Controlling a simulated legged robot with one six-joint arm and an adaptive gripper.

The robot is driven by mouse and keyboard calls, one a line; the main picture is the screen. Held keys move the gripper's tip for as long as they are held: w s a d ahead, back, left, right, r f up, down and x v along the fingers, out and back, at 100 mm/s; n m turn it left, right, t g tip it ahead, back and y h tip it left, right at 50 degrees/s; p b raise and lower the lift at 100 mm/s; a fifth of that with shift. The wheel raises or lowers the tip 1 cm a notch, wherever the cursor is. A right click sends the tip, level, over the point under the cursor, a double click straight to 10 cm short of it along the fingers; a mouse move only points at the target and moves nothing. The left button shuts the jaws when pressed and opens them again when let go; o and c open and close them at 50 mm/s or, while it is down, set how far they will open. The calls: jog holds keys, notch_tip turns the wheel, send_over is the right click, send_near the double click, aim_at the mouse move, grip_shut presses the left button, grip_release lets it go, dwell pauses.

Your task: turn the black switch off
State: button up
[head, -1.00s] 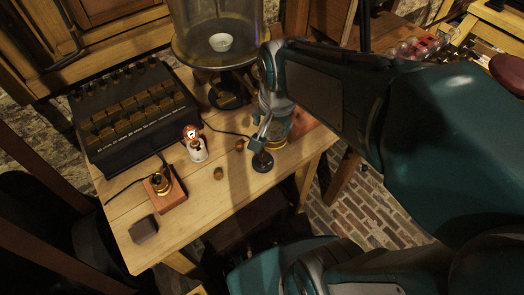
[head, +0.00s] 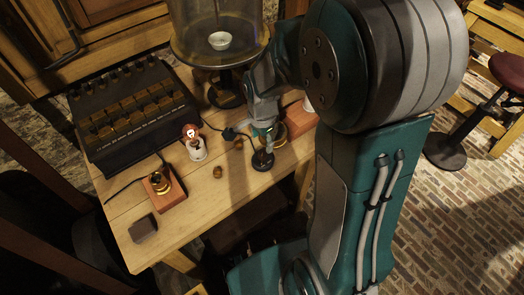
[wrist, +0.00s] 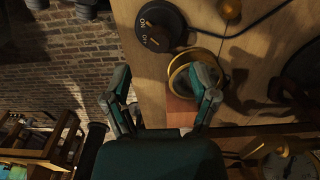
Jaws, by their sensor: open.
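The black switch (head: 263,160) is a small round black base on the table in the head view, just below my gripper. In the wrist view the switch (wrist: 150,38) shows at the top, with white ON lettering and a knob in its middle. My gripper (head: 262,130) points down over the table near it. A lit bulb (head: 193,143) stands on a white holder left of the switch.
A small brass knob (head: 239,144) and a dark cable are near the switch. A black box (head: 135,115), a coil on a red block (head: 165,195) and a glass jar (head: 218,15) surround it.

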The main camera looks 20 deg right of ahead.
aim_at(262, 153)
notch_tip(262, 153, down, 6)
jog(key=shift+f, duration=0.1)
grip_shut()
